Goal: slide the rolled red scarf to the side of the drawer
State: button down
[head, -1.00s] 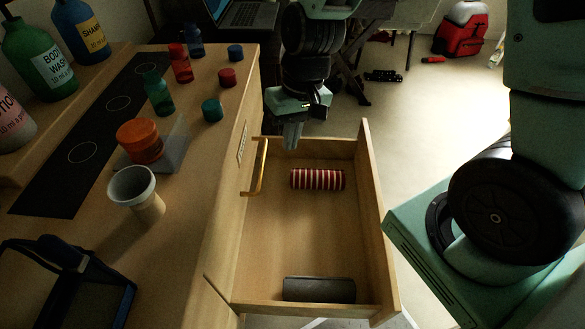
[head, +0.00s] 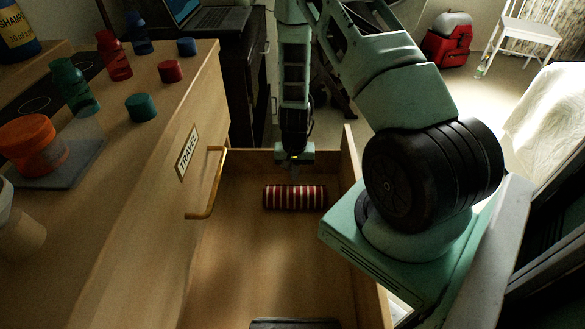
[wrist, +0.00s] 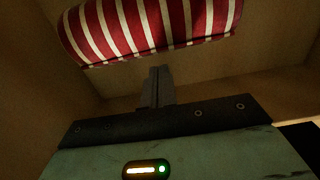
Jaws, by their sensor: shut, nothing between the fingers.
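The rolled red scarf (head: 295,197), red with white stripes, lies crosswise on the floor of the open drawer (head: 240,262), near its far end. It also shows large across the top of the wrist view (wrist: 150,28). My gripper (head: 294,172) points down inside the drawer at the far side of the scarf, between it and the drawer's far wall. In the wrist view its fingers (wrist: 157,84) are closed together and empty, close to the scarf. Whether they touch it I cannot tell.
A dark rolled item (head: 295,323) lies at the drawer's near end. A brass handle (head: 208,185) sticks out over the drawer's left side. The drawer floor between scarf and dark item is bare. Bottles and caps stand on the counter (head: 110,200) at left.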

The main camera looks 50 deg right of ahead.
jog(key=shift+f+b, duration=0.45)
jog(key=shift+f, duration=1.9)
